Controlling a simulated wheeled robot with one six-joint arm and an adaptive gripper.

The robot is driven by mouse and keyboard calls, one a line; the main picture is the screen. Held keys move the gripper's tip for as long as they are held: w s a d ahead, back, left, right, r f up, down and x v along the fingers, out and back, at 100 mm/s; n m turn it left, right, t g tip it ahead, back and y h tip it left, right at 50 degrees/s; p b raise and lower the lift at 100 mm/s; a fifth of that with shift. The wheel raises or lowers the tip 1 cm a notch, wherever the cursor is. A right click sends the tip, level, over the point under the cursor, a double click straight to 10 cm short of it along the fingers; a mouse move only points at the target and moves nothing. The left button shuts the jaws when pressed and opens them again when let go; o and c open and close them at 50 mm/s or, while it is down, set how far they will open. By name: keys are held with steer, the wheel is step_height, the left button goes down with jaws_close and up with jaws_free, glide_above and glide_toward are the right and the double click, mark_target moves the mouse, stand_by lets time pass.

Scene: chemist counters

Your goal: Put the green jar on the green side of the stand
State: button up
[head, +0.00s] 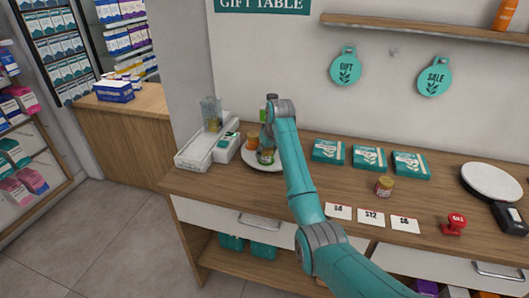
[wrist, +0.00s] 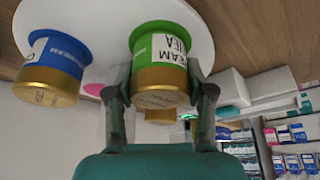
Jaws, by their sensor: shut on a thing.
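The green jar (wrist: 161,62) with a gold lid is between the two fingers of my gripper (wrist: 160,95), which is shut on it, in the wrist view. The stand's green side does not show clearly.
A white tray (head: 195,152) and a clear container (head: 211,113) are to the left. Teal boxes (head: 368,158), a small gold-lidded jar (head: 384,186), price cards (head: 371,217) and a red stamp (head: 454,225) are to the right.

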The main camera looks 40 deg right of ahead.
steer(key=shift+f, duration=0.1)
steer(key=o, duration=1.2)
steer(key=v, duration=1.2)
